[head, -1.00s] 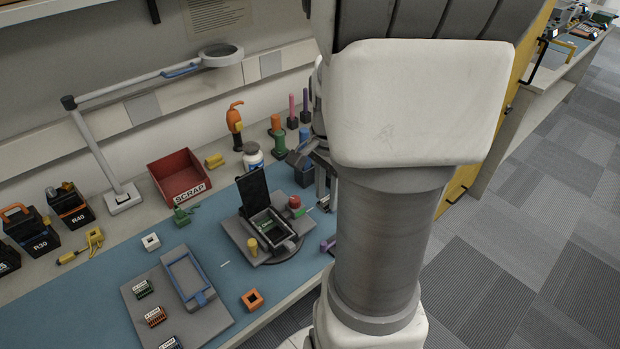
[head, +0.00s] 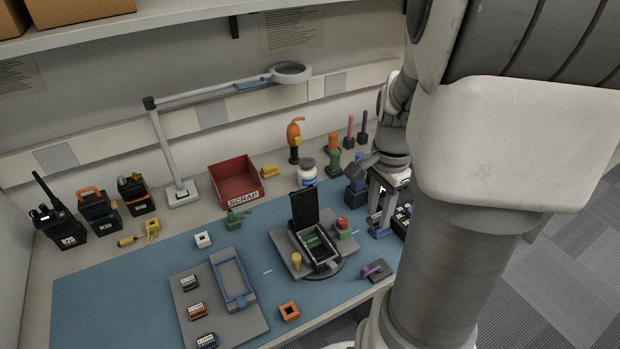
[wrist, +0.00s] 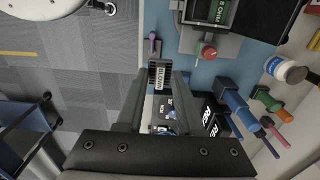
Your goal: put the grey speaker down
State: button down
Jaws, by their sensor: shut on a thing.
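In the wrist view, my gripper (wrist: 157,88) is shut on a small dark grey piece with a white label (wrist: 158,78), which looks like the grey speaker. It sits between the fingertips, and its underside is hidden. In the head view, my gripper (head: 381,222) points down over the right end of the blue mat (head: 120,290), right of the open radio fixture. The speaker cannot be made out there. I cannot tell whether it touches anything below.
The open radio fixture (head: 318,245) has a red knob (head: 342,223) beside it. A purple-handled item (head: 374,268) lies near the front edge. Black radios (wrist: 215,120) stand close to my gripper. A red SCRAP bin (head: 238,178) stands at the back. The mat's left part is clear.

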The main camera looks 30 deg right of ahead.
jog(key=w+a+f, duration=0.1)
jog(key=w+a, duration=0.1)
jog(key=w, duration=1)
jog(key=w+a+f, duration=0.1)
jog(key=w, duration=1.1)
jog(key=w+a+f, duration=0.3)
jog(key=w+a, duration=0.1)
jog(key=a, duration=0.1)
jog(key=w+a+f, duration=0.3)
jog(key=w+a, duration=0.2)
jog(key=w+a+f+p, duration=0.1)
jog(key=w+a+f, duration=0.3)
jog(key=w+a, duration=0.1)
jog(key=shift+a, duration=0.55)
jog(key=shift+w+a+f, duration=0.1)
jog(key=shift+a+f, duration=0.05)
jog(key=shift+a, duration=0.05)
jog(key=shift+f, duration=0.2)
notch_tip(320, 180, down, 4)
jog(key=shift+r, duration=0.15)
